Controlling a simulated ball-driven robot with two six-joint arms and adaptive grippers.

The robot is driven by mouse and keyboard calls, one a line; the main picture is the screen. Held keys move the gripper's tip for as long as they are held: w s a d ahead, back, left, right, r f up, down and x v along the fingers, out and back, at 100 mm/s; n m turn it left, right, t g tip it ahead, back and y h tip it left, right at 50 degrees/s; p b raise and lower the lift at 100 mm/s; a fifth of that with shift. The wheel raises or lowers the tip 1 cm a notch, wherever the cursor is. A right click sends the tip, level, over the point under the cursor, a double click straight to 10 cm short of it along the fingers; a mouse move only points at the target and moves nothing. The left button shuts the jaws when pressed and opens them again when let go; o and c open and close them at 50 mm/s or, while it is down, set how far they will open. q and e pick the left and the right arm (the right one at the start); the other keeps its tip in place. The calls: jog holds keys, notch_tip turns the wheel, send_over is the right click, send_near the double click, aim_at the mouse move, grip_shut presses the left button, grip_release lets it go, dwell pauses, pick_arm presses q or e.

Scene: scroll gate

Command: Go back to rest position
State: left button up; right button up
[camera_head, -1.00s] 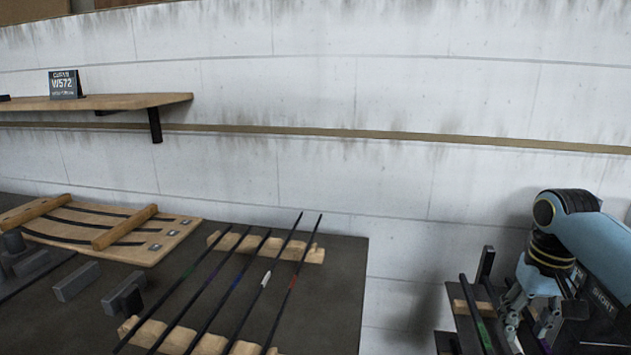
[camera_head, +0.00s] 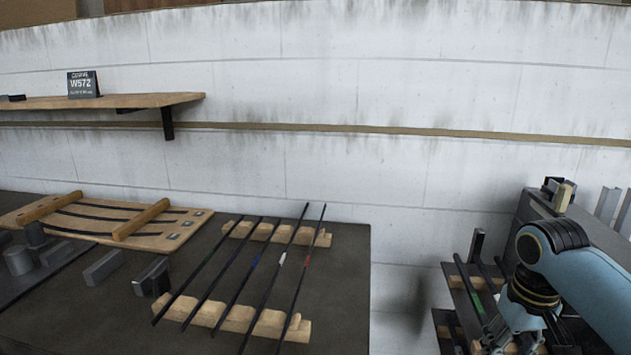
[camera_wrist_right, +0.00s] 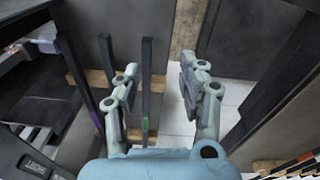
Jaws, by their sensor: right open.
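My right gripper (camera_wrist_right: 160,95) is open and holds nothing in the right wrist view. Its fingers stand apart, above a wooden rack with dark rods. In the head view my right gripper (camera_head: 510,346) is at the lower right, partly cut off by the bottom edge, beside the right-hand rod rack (camera_head: 462,282). A dark rod with a green band (camera_wrist_right: 145,100) shows between the fingers in the wrist view, below them. My left gripper is in neither view.
A dark table holds several rods with coloured bands (camera_head: 238,275) on notched wooden supports. A wooden board (camera_head: 110,222) with curved dark strips lies to the left. A shelf (camera_head: 150,100) carries a sign (camera_head: 83,85). A gap separates the table from the right-hand rack.

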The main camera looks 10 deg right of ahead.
jog(key=s+a+r+n+t, duration=0.1)
jog(key=s+a+r, duration=0.15)
jog(key=s, duration=0.45)
jog(key=s+a+r+n+t, duration=0.1)
jog(key=s+a+r, duration=0.1)
jog(key=s+a, duration=0.35)
jog(key=s+a+r+n+t, duration=0.1)
jog(key=s+a+r, duration=0.1)
jog(key=s, duration=0.6)
notch_tip(320, 180, down, 31)
jog(key=s+d+g+b, duration=0.1)
jog(key=s+d+b, duration=0.1)
jog(key=b, duration=0.4)
pick_arm(q)
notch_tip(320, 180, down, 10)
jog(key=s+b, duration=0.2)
jog(key=b, duration=0.2)
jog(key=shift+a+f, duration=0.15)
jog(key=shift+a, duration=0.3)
pick_arm(e)
jog(key=s+d+f+g, duration=0.1)
jog(key=s+f, duration=1.7)
jog(key=f, duration=0.3)
jog(key=shift+s+d+m+g, duration=0.2)
jog(key=shift+d+m+g, duration=0.1)
jog(key=shift+g, duration=0.1)
